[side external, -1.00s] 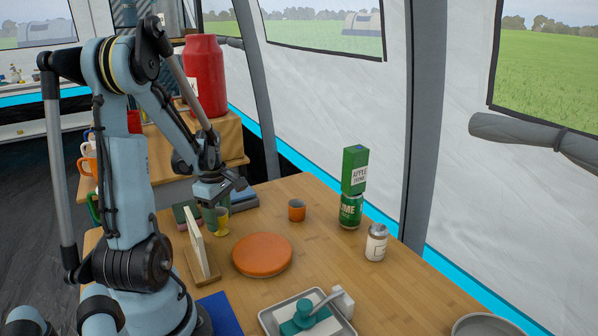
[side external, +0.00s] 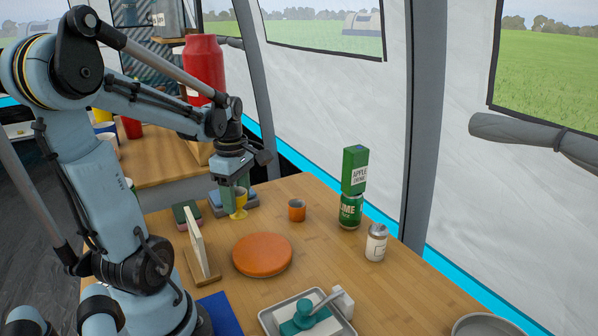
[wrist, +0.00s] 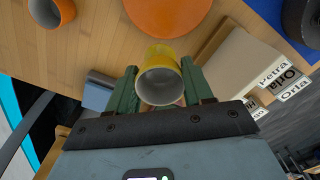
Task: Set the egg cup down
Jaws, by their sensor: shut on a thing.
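The yellow egg cup (side external: 240,205), pale inside, is held in my gripper (side external: 236,197), between its two green fingers. It hangs upright or nearly so in the side external view, low near the far left part of the wooden table, in front of a grey-blue stack. In the wrist view, the egg cup (wrist: 160,54) shows its round opening between the fingertips of my gripper (wrist: 160,80). Its foot is mostly hidden there. I cannot tell whether the foot touches the table.
An orange cup (side external: 297,211) stands to the right and an orange disc (side external: 262,255) lies nearer the camera. A white upright card on a wooden stand (side external: 199,243) is at front left. The grey-blue stack (side external: 222,211) is close behind. Bare table (side external: 320,255) lies right of the disc.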

